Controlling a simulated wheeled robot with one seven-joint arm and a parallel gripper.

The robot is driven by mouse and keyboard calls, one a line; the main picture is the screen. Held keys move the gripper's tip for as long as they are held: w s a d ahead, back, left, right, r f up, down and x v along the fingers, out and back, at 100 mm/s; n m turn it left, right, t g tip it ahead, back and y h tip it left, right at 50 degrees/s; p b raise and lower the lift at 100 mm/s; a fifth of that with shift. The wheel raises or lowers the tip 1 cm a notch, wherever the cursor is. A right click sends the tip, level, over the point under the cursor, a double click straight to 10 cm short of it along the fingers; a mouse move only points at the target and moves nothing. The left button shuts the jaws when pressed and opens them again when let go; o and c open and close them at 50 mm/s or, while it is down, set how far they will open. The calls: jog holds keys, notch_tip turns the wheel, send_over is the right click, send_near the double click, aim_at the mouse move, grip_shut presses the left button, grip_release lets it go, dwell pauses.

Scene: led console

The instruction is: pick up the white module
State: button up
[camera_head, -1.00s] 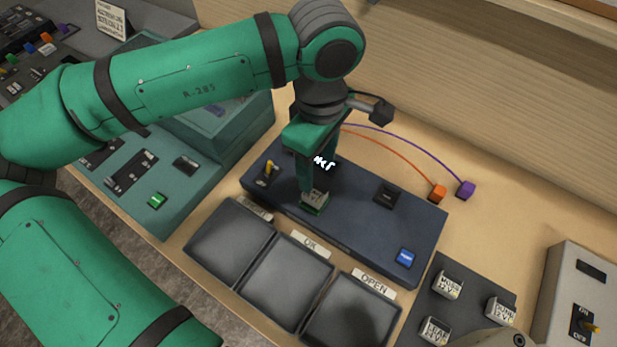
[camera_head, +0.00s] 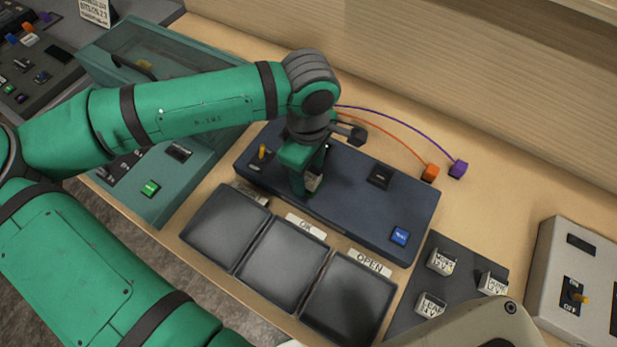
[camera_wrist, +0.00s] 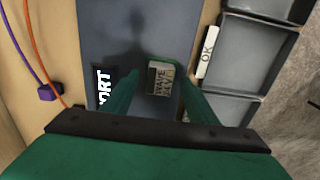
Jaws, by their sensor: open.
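The white module (camera_wrist: 161,79), a small block with dark lettering on its face, shows in the wrist view between the two fingers of my gripper (camera_wrist: 153,88). In the head view the white module (camera_head: 312,182) is partly hidden behind my gripper (camera_head: 306,182). It is at the dark blue console (camera_head: 350,205). My gripper points down over the console with its fingers apart, one on each side of the module. I cannot tell whether either finger touches it.
Three grey trays lie in front of the console, including one by the OPEN label (camera_head: 348,300). Several similar white blocks stand on a dark pad (camera_head: 418,290) at right. Orange (camera_head: 431,172) and purple (camera_head: 458,168) plugs with cables lie behind the console.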

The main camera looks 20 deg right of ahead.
aim_at(308, 176)
jog(key=shift+c, duration=0.3)
jog(key=c, duration=1.2)
jog(key=shift+r, duration=0.1)
jog(key=shift+r, duration=0.45)
notch_tip(308, 176, up, 2)
jog(key=shift+r, duration=0.25)
jog(key=s+a+r, duration=0.7)
jog(key=a+r, duration=0.2)
jog(key=a, duration=0.2)
jog(key=shift+s+a+r, duration=0.25)
jog(key=shift+s+a, duration=0.05)
jog(key=shift+s, duration=0.05)
